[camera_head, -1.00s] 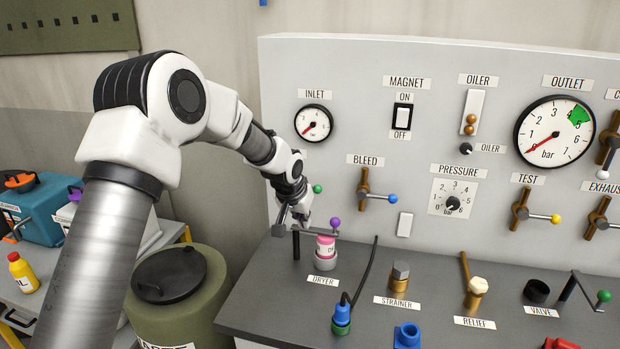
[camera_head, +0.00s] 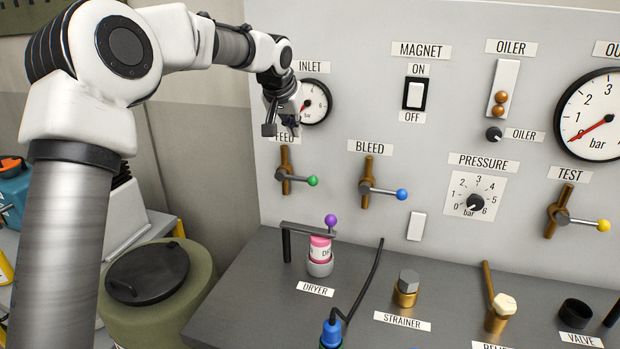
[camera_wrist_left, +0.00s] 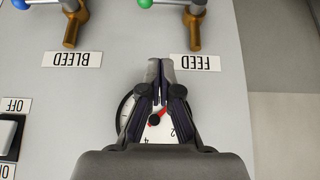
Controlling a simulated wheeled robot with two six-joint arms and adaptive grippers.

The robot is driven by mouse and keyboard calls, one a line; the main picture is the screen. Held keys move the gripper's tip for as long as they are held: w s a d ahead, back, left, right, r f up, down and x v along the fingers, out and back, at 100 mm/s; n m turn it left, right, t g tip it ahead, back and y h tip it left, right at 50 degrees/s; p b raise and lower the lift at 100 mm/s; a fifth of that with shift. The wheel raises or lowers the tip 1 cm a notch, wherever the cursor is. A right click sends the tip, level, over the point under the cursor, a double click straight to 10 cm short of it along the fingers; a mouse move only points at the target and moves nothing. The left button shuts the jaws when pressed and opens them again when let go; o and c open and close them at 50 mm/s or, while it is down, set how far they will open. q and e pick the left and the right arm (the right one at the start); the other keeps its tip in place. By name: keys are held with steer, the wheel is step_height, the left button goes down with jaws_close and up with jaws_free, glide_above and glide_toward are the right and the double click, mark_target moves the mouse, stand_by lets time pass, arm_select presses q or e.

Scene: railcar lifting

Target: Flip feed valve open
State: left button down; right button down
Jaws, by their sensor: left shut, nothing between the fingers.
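The feed valve (camera_head: 285,174) is a brass body on the grey panel with a lever ending in a green ball (camera_head: 312,181). The lever points right, across the upright brass body. My left gripper (camera_head: 269,130) is just above the valve, in front of the FEED label and beside the inlet gauge (camera_head: 318,101). Its fingers are together and empty, apart from the valve. In the left wrist view, upside down, the fingertips (camera_wrist_left: 160,64) show over the gauge, and the feed valve (camera_wrist_left: 195,35) lies beyond them. My right gripper is not in view.
The bleed valve (camera_head: 367,183) with its blue ball is to the right of the feed valve. The panel between feed valve and dryer is clear.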

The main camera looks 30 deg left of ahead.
arm_select(q)
steer(key=p, duration=0.3)
glide_above(296, 178)
steer(key=w+d, duration=0.1)
steer(key=d, duration=0.1)
step_height(296, 178, down, 9)
steer(key=shift+w+a+f, duration=0.1)
steer(key=shift+a, duration=0.05)
steer(key=shift+s+f+p, duration=0.25)
steer(key=shift+f, duration=0.75)
steer(key=shift+s+f+p, duration=0.2)
steer(key=shift+s+f, duration=0.05)
steer(key=shift+f, duration=0.75)
